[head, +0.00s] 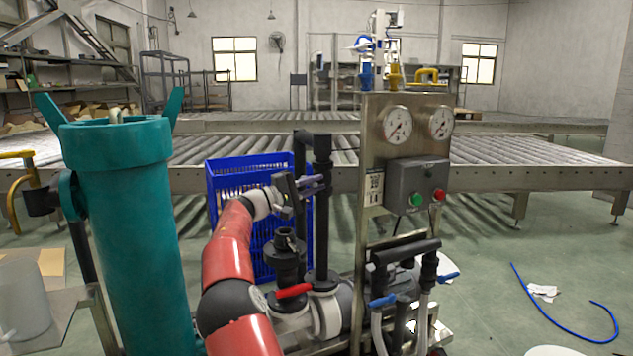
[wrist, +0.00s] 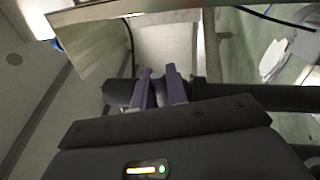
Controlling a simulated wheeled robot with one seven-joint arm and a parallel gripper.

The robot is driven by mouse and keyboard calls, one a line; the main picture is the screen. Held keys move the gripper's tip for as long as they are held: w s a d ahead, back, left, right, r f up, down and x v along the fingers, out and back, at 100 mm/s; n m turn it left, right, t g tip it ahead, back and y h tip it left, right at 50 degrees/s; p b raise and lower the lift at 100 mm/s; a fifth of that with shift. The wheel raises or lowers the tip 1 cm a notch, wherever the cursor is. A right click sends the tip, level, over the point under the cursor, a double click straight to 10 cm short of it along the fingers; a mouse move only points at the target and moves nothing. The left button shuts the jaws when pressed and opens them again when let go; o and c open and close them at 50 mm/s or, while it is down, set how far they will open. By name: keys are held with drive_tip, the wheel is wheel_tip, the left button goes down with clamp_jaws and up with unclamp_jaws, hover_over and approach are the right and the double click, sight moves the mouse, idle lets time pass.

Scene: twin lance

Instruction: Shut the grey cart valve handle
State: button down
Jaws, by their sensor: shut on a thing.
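The cart (head: 372,240) has a steel panel and dark pipework at its front. My gripper (head: 318,184) is at an upright dark pipe (head: 322,228), well above the cart's base. One rounded end of the bar shows at the left. A red valve handle (head: 295,291) sits low on the pipework, apart from my gripper. I cannot tell which part is the named handle. The grip contact is partly hidden.
A teal cylinder (head: 125,230) stands close at the left. A blue crate (head: 228,180) is behind my arm. Two gauges (head: 397,125) and a button box (head: 418,185) are on the panel. Blue handles (head: 382,301) sit lower right. A blue hose (head: 560,325) lies on the floor.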

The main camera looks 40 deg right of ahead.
drive_tip(key=shift+f+m+g, duration=0.3)
drive_tip(key=shift+f+m, duration=0.15)
drive_tip(key=shift+m, duration=0.35)
drive_tip(key=shift+b, duration=0.3)
drive_tip(key=c, duration=1.5)
unclamp_jaws()
drive_tip(key=shift+o, duration=0.2)
drive_tip(key=shift+a, duration=0.1)
drive_tip(key=v, duration=0.7)
drive_tip(key=shift+a, duration=0.3)
drive_tip(key=shift+w, duration=0.1)
